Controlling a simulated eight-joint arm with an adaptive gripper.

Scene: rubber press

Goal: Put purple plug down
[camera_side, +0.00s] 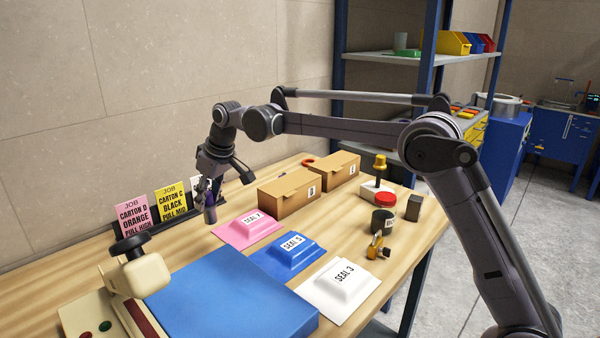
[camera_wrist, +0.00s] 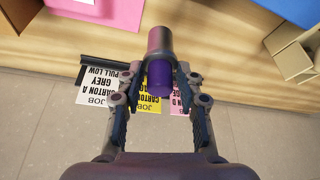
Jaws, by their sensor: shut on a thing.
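The purple plug (camera_wrist: 159,78) is upright between the two fingers of my gripper (camera_wrist: 160,70) in the wrist view. It has a purple end and a grey-brown cylindrical end (camera_wrist: 160,42). My gripper (camera_side: 207,188) is shut on it. In the side view the plug's lower end (camera_side: 210,214) shows under the fingers, at or just above the wooden table (camera_side: 180,240). I cannot tell whether it touches. The fingers hide its upper part in the side view.
A pink SEAL 7 packet (camera_side: 235,238) lies just right of the plug. Job cards (camera_side: 138,214) in a dark rack stand behind and left. Cartons (camera_side: 287,199), a blue SEAL 5 packet (camera_side: 272,267) and a blue slab (camera_side: 225,300) are close. Bare table lies left of the plug.

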